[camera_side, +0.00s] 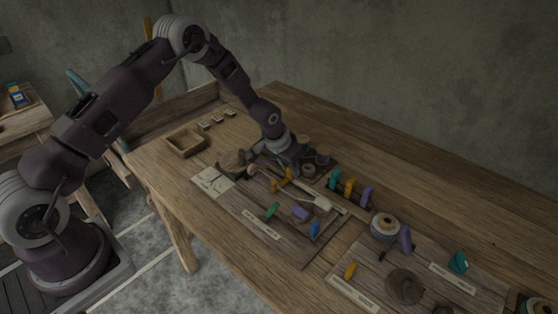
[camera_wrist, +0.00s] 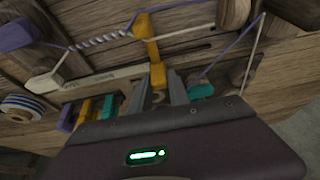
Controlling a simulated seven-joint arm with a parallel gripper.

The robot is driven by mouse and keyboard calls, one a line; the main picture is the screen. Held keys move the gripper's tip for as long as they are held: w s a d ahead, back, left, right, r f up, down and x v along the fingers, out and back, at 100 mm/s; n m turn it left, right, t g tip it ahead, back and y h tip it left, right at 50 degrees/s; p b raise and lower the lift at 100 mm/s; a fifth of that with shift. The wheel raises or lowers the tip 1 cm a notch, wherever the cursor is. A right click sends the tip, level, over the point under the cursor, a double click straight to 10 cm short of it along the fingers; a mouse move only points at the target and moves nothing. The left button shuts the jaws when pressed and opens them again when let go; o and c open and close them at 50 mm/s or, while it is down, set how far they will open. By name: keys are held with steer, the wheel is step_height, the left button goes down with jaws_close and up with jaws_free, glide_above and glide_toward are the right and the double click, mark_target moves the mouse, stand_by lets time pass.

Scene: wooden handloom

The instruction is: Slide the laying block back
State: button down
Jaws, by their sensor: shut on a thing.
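A yellow block (camera_wrist: 148,38), probably the laying block, stands at the end of a white-and-purple twisted cord (camera_wrist: 100,40) in the wrist view. Its lower yellow part (camera_wrist: 158,75) lies between my fingertips. The yellow block also shows in the side view (camera_side: 282,181), just in front of my gripper (camera_side: 288,166). In the wrist view my gripper (camera_wrist: 160,92) is shut on that yellow part. The exact contact is partly hidden by the fingers. A pale marked bar (camera_wrist: 95,76) runs behind the fingers.
Teal, yellow and purple pegs (camera_side: 350,187) stand to the right of my gripper. Round wooden pieces (camera_wrist: 233,12) are close by. A small wooden tray (camera_side: 186,142) is at left.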

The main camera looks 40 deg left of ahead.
steer(key=shift+d, duration=0.35)
steer(key=c, duration=1.2)
jaws_free()
steer(key=shift+c, duration=0.2)
